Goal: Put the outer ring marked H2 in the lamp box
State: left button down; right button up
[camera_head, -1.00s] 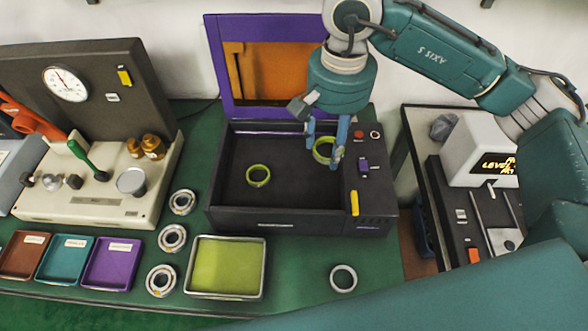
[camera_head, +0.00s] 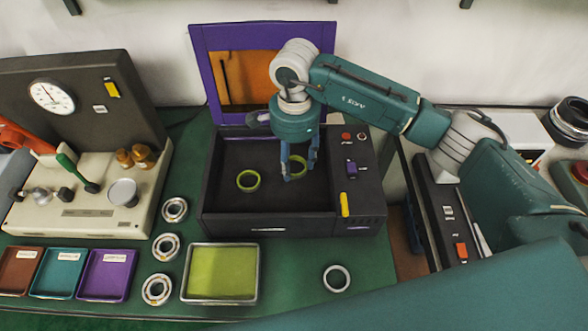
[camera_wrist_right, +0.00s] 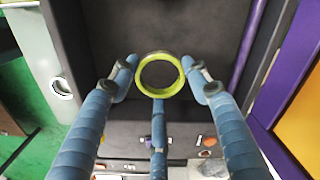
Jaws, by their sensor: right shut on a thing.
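The lamp box, a dark open box (camera_head: 225,226) with a raised purple-framed lid (camera_head: 207,75), stands at the back centre. My right gripper (camera_head: 298,172) is inside its opening, shut on a yellow-green ring (camera_head: 299,160). In the right wrist view the same ring (camera_wrist_right: 160,91) sits between the blue fingers, over the dark box floor. I cannot tell whether it touches the floor. A second yellow-green ring (camera_head: 248,181) lies on the box floor to the left. A plain grey ring (camera_head: 336,279) lies on the green bench in front. No H2 mark is readable. My left gripper is out of view.
Several bearings (camera_head: 165,247) line the bench left of a metal-rimmed yellow-green tray (camera_head: 221,302). Brown, teal and purple (camera_head: 107,275) trays stand at front left. A dial gauge machine (camera_head: 85,218) is at left. The box's control panel (camera_head: 358,205) is beside my right gripper.

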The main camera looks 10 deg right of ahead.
aim_at(295, 182)
jog(key=shift+f, duration=1.1)
notch_tip(295, 182, down, 3)
jog(key=shift+f+p, duration=0.15)
jog(key=shift+p, duration=0.55)
jog(key=shift+f+b, duration=0.35)
jog(key=shift+f, duration=0.05)
jog(key=o, duration=1.2)
jog(key=shift+r, duration=0.1)
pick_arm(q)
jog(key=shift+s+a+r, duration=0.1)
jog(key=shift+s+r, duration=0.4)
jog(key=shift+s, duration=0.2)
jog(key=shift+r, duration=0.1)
pick_arm(e)
jog(key=shift+r, duration=0.1)
